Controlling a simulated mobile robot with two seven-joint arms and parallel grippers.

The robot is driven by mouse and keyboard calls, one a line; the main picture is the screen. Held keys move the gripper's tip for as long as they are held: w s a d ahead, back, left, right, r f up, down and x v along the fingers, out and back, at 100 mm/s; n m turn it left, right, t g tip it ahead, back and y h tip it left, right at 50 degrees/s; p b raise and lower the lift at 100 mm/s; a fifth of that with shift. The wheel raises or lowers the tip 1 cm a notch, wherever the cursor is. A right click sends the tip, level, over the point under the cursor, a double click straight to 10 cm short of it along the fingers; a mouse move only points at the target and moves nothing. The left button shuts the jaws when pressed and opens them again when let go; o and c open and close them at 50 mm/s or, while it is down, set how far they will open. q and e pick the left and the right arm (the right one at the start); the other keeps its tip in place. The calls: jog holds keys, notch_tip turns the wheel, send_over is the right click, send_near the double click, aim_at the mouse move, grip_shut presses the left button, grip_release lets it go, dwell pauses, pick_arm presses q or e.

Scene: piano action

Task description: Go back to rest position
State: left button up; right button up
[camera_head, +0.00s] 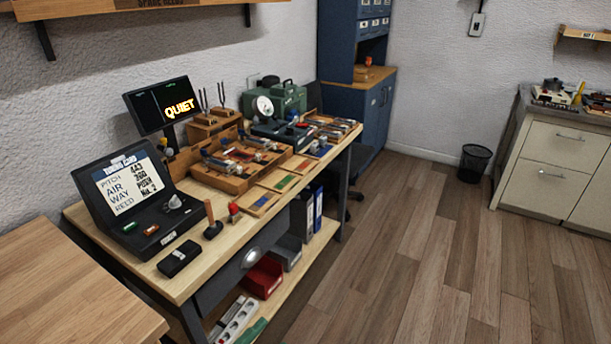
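Neither of my grippers shows in the head view, and no part of my arms can be made out. The workbench (178,282) stands along the wall at the left with a light wooden top. On it is a black tuning console (122,192) with a lit card reading PITCH 443, AIR 200, WAY PUSH, REED No. 2. A small monitor (160,104) behind it reads QUIET.
A bare wooden tabletop (70,290) fills the lower left. Bins and a power strip (237,320) lie on the bench's lower shelf. A blue cabinet (368,105), a black wastebasket (474,162) and a drawer cabinet (549,180) stand farther off. The wooden floor (430,260) at centre right is clear.

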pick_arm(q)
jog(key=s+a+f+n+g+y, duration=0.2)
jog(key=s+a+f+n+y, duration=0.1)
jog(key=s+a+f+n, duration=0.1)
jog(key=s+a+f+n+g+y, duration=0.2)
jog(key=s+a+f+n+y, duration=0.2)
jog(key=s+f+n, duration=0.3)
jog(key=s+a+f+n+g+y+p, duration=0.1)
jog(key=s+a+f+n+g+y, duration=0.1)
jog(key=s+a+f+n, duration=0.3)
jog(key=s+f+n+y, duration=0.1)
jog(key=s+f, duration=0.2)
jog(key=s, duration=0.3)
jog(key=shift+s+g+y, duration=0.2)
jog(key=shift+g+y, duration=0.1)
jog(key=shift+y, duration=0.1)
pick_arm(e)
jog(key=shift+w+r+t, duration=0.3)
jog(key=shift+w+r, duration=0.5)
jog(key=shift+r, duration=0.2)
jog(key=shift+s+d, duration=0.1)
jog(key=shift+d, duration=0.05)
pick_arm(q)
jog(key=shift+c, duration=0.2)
